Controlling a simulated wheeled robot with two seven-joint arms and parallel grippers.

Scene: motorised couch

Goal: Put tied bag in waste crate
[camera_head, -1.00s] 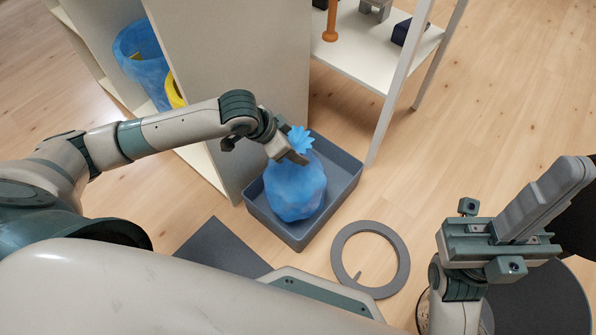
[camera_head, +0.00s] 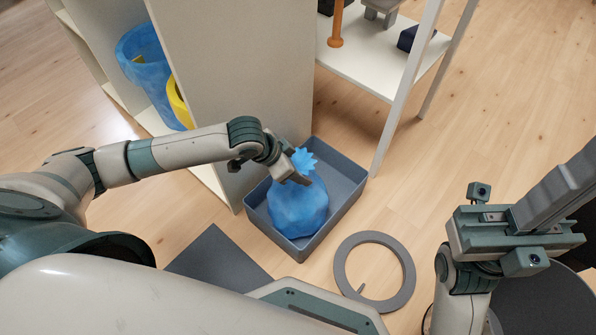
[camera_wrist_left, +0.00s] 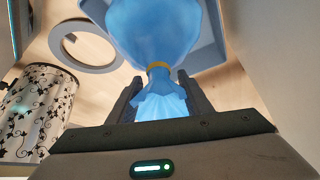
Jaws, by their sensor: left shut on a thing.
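The tied bag (camera_head: 298,208) is blue and full, with a frilled top. In the head view it is inside the walls of the grey waste crate (camera_head: 345,206); whether it rests on the crate floor I cannot tell. My left gripper (camera_head: 302,177) is shut on the bag's neck, just below the frilled top. In the left wrist view the bag (camera_wrist_left: 158,28) shows a yellow tie, with its gathered end between the fingers. My right gripper (camera_head: 500,232) is at the lower right, away from the crate; its fingertips are not clear.
A grey ring (camera_head: 397,292) and a dark flat mat (camera_head: 215,262) lie on the floor near the crate. A white shelf (camera_head: 365,65) stands behind.

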